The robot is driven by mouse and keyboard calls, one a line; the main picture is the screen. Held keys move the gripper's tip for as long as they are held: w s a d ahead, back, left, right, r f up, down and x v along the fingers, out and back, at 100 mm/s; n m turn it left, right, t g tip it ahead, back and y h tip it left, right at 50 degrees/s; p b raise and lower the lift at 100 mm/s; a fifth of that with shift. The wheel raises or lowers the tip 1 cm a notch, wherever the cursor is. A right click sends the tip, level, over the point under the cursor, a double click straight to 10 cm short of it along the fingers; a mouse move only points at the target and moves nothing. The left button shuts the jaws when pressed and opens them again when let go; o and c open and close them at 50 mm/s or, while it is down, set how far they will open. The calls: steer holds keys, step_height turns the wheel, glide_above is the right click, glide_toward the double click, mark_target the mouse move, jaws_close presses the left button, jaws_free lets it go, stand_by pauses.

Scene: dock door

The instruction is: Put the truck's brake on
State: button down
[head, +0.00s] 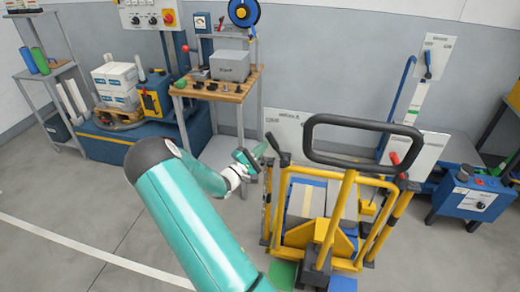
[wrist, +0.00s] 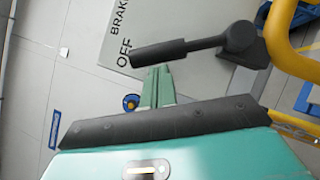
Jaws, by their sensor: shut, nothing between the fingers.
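The truck (head: 345,190) is a yellow-framed cart with a black loop handle (head: 312,152) in the head view. A black brake lever (head: 278,148) stands at its left post. In the wrist view the lever (wrist: 180,49) points left from its pivot, beside a grey plate (wrist: 88,36) reading BRAKE and OFF. My gripper (head: 262,150) is just left of the lever in the head view. In the wrist view my green fingers (wrist: 157,70) are shut and empty, their tips close below the lever's grip. I cannot tell whether they touch it.
A red-tipped lever (head: 395,158) stands at the truck's right side by a white panel (head: 432,148). A wooden-topped bench (head: 200,90) and a blue pallet unit (head: 105,145) stand at the back left. A blue box (head: 470,195) is at the right. The left floor is clear.

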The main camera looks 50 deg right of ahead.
steer(key=shift+s+r+m, duration=0.2)
steer(key=shift+r+m, duration=0.05)
steer(key=shift+m, duration=0.15)
steer(key=shift+s+d+r, duration=0.1)
steer(key=shift+s+d+r+m+g+y, duration=0.25)
steer(key=shift+s+r+m+y, duration=0.3)
steer(key=shift+m, duration=0.45)
steer(key=s+d+r+m+y, duration=0.2)
steer(key=s+m+y, duration=0.3)
steer(key=s, duration=0.3)
steer(key=shift+d+m+t, duration=0.45)
steer(key=shift+d+m, duration=0.25)
steer(key=shift+m, duration=0.2)
steer(key=shift+s, duration=0.15)
